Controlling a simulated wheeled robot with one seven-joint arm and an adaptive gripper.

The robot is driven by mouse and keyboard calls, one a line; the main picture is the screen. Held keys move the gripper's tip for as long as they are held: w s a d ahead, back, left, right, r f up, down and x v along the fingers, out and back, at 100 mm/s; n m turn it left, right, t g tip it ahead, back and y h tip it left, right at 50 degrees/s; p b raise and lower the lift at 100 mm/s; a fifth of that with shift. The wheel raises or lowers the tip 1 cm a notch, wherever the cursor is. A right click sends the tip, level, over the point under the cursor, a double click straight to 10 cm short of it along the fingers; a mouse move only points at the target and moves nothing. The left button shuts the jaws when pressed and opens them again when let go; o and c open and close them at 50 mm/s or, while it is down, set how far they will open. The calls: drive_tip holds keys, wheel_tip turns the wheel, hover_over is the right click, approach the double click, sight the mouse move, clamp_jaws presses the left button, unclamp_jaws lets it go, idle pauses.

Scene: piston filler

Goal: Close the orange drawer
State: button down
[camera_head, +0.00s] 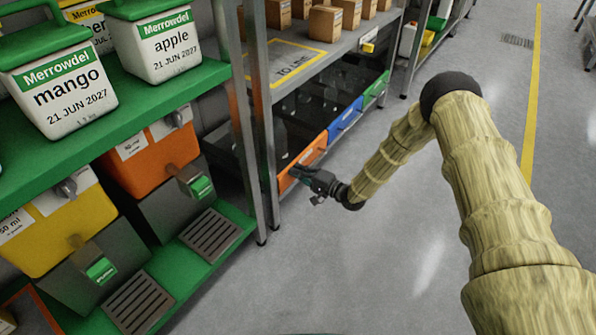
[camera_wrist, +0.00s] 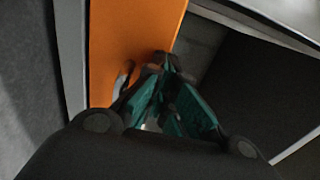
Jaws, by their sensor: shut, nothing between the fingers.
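The orange drawer (camera_head: 305,160) is low on the metal shelving, at the left end of a row of coloured drawers. Its front stands out a little from the shelf, with a dark inside behind it. My gripper (camera_head: 296,172) is at the drawer front, near its left part. In the wrist view the orange front (camera_wrist: 125,40) fills the upper middle, and my gripper (camera_wrist: 160,65) is shut, its fingertips at or very near the panel by a handle. I cannot tell whether they touch. Nothing shows between the fingers.
A blue drawer (camera_head: 345,118) and a green drawer (camera_head: 376,90) sit to the right in the same row. A shelf post (camera_head: 264,110) stands just left of the orange drawer. The piston filler units are at the left. The grey floor (camera_head: 400,240) in front is clear.

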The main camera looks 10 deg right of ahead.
drive_tip(key=shift+w+a+r, duration=0.1)
drive_tip(key=shift+w+r, duration=0.05)
drive_tip(key=shift+r, duration=0.05)
drive_tip(key=p+v, duration=0.4)
drive_tip(key=v, duration=1)
drive_tip(key=shift+s+f+p, duration=0.25)
drive_tip(key=shift+p, duration=0.1)
drive_tip(key=s+a+f+n+g+h, duration=0.2)
drive_tip(key=s+f+h, duration=0.25)
drive_tip(key=s, duration=0.55)
drive_tip(key=s+a+f+n+g+h, duration=0.1)
drive_tip(key=s+a+f+g+h, duration=0.2)
drive_tip(key=s+f, duration=0.5)
drive_tip(key=s+d+r+n+g+h, duration=0.2)
drive_tip(key=s, duration=0.8)
drive_tip(key=s+d+r+n+g+h, duration=0.1)
drive_tip(key=s+d+r+g+h, duration=0.15)
drive_tip(key=s, duration=0.65)
drive_tip(key=s+d+r+n+g+h, duration=0.1)
drive_tip(key=s+d+n+g, duration=0.15)
drive_tip(key=s, duration=0.75)
wheel_tip(320, 180, up, 37)
drive_tip(key=p, duration=3.7)
drive_tip(key=shift+w+r, duration=0.1)
